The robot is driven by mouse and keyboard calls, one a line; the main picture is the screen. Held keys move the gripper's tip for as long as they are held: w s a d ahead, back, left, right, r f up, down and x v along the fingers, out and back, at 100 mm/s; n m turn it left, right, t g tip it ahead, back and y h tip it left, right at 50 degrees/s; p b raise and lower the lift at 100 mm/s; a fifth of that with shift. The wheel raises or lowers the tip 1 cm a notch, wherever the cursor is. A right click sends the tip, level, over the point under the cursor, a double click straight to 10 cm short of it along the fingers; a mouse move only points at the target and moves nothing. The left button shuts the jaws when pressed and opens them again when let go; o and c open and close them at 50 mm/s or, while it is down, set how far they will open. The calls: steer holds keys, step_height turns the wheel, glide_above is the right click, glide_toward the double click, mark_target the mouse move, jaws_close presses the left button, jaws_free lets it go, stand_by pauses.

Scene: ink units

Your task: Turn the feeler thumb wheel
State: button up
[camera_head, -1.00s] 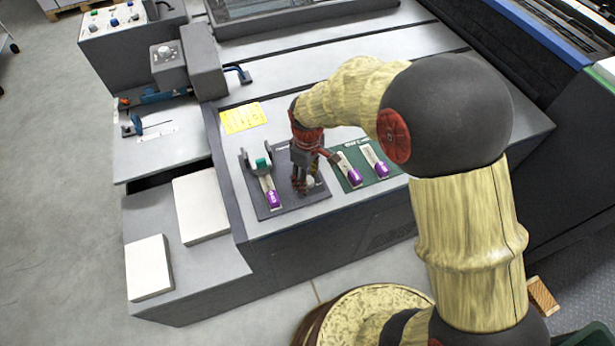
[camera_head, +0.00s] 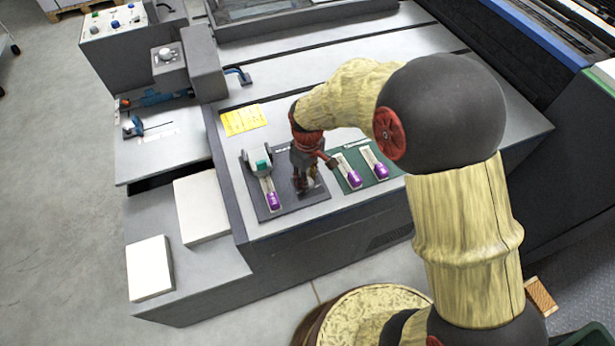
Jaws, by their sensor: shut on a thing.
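My gripper (camera_head: 306,188) points down over the dark grey mat (camera_head: 290,208) on the machine's front deck. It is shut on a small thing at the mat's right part. I take this to be the feeler thumb wheel, but the fingers and wrist hide most of it. Left of the gripper, on the same mat, stands an ink unit (camera_head: 260,164) with a teal block on top and a purple-ended piece (camera_head: 273,200) in front of it.
A green mat (camera_head: 376,182) to the right holds two more purple-ended pieces (camera_head: 354,178). A yellow note (camera_head: 241,119) lies behind the dark mat. White paper stacks (camera_head: 201,207) stand at the left. A raised grey housing (camera_head: 203,62) stands at the back left.

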steer(key=shift+r+m+p, duration=0.15)
steer(key=shift+m+p, duration=0.55)
steer(key=shift+m, duration=0.9)
steer(key=o, duration=1.1)
steer(key=shift+c, duration=0.2)
steer(key=shift+o, duration=0.5)
step_height(320, 180, up, 12)
